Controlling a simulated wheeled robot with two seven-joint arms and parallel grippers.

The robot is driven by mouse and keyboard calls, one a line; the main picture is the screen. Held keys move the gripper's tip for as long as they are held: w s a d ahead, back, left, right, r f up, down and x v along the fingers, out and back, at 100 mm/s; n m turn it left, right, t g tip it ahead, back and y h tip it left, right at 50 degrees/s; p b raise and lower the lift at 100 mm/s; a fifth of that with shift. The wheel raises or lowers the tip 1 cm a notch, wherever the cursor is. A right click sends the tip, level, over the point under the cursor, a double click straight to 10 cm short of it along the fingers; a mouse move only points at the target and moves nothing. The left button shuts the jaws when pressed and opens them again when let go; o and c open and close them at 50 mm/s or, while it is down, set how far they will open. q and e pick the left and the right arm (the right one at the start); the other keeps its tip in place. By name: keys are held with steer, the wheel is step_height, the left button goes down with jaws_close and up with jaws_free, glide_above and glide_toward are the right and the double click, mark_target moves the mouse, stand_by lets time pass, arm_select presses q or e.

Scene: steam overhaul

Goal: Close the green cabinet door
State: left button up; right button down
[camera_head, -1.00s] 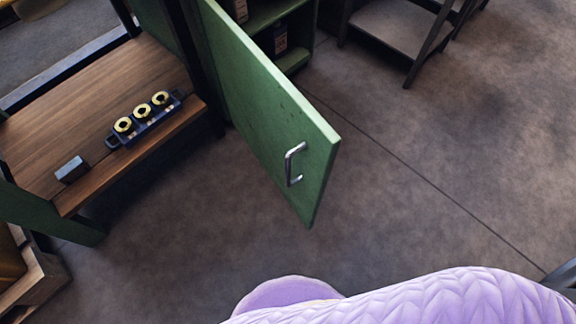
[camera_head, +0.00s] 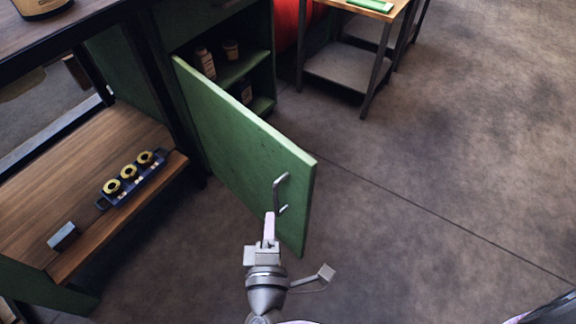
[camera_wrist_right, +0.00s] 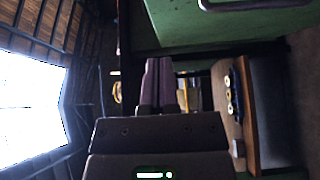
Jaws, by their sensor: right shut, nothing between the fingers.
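The green cabinet door (camera_head: 235,140) stands open, swung out toward me from the green cabinet (camera_head: 185,25). Its metal bar handle (camera_head: 280,195) is near the free edge, on the face turned to me. My right gripper (camera_head: 270,217) is shut and empty, its fingertips close to the lower end of the handle in the head view. I cannot tell whether they touch. In the right wrist view, the shut fingers (camera_wrist_right: 158,68) point up the picture, with the door (camera_wrist_right: 190,25) and part of its handle (camera_wrist_right: 250,4) above them. My left gripper is out of view.
Bottles stand on the cabinet's shelves (camera_head: 243,68). Left of the door is a wooden bench shelf (camera_head: 100,150) with a blue rack of yellow-topped parts (camera_head: 135,180) and a small dark block (camera_head: 63,236). A side table (camera_head: 340,65) stands behind. Floor on the right is clear.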

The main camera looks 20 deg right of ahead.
steer(key=b, duration=0.3)
glide_toward(286, 154)
steer(key=w+a, duration=0.2)
steer(key=w, duration=0.2)
steer(key=d, duration=0.1)
steer(key=w+d, duration=0.1)
steer(key=d, duration=0.1)
steer(key=shift+w+d+f, duration=0.1)
steer(key=shift+w+d, duration=0.05)
steer(key=shift+w, duration=0.2)
steer(key=shift+w+d, duration=0.15)
steer(key=shift+d, duration=0.1)
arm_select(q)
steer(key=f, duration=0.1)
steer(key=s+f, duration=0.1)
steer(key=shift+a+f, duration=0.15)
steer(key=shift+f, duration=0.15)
arm_select(e)
steer(key=shift+d, duration=0.1)
